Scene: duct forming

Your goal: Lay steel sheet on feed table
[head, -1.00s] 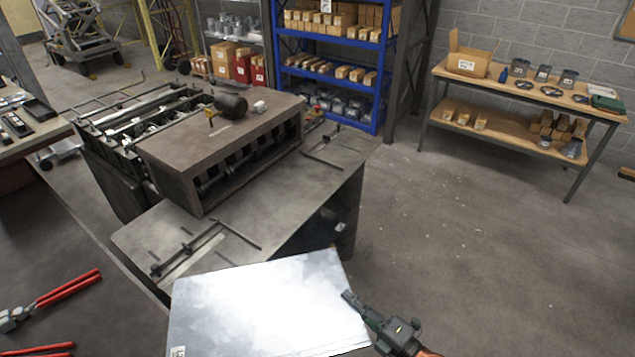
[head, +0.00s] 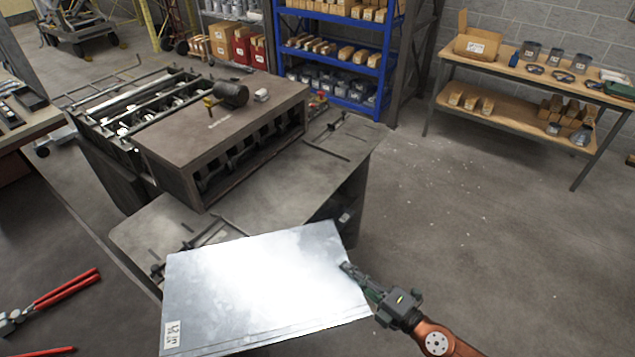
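The steel sheet (head: 262,285) is a bright, flat metal rectangle with a small white label at its lower left corner. It is in the lower middle of the head view, in front of the feed table (head: 160,228), and its far edge overlaps the table's near part in the picture. My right gripper (head: 350,272) is shut on the sheet's right edge. Whether the sheet touches the table cannot be told. My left gripper is not in view.
The forming machine (head: 222,125) stands behind the feed table, with a dark cylinder on top. Guide bars (head: 205,235) lie on the table. Red-handled tools (head: 55,290) lie on a bench at lower left. A wooden workbench (head: 535,75) stands at the right; the floor between is clear.

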